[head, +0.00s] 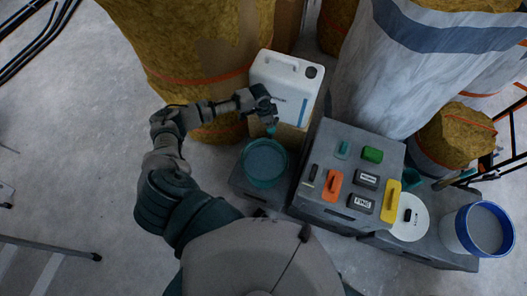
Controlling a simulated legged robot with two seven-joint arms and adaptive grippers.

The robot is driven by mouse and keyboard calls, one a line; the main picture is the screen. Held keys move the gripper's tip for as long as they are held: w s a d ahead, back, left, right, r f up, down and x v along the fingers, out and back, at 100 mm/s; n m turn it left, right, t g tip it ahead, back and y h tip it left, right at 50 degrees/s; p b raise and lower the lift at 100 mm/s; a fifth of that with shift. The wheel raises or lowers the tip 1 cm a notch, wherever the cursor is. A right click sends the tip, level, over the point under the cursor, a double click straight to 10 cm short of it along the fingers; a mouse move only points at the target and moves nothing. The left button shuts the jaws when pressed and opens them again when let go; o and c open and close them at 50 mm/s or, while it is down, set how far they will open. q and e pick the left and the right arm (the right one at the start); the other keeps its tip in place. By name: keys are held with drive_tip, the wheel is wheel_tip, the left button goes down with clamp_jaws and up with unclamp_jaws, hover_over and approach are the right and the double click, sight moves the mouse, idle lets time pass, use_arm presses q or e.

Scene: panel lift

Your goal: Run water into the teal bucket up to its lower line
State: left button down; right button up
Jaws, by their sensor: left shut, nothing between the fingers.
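The teal bucket (264,162) stands on a low grey block just ahead of my body, its round opening facing up. Its inside looks grey-blue, and I cannot tell the water level or see the lower line. A white jerrycan (287,86) with a dark cap and a blue strip stands behind it. A small teal piece shows at the jerrycan's lower front, just above the bucket. My left gripper (269,117) is shut and empty in front of the jerrycan, close to that teal piece. I cannot tell whether they touch. My right gripper is not in view.
A grey block (325,205) right of the bucket holds several small tools and blocks, including orange, green and yellow ones. A white bucket with a blue rim (484,229) and a white disc (409,217) sit farther right. Large wrapped rolls stand behind. The floor at left is mostly clear.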

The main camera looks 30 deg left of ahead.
use_arm(q)
drive_tip(key=shift+d+f, duration=0.2)
drive_tip(key=shift+d, duration=0.35)
drive_tip(key=shift+f, duration=0.25)
drive_tip(key=shift+a+f+b, duration=0.4)
drive_tip(key=shift+a+f, duration=0.05)
drive_tip(key=shift+f, duration=0.25)
drive_tip(key=shift+d+f, duration=0.25)
drive_tip(key=shift+d, duration=0.15)
drive_tip(key=shift+a, duration=0.2)
idle(5.9)
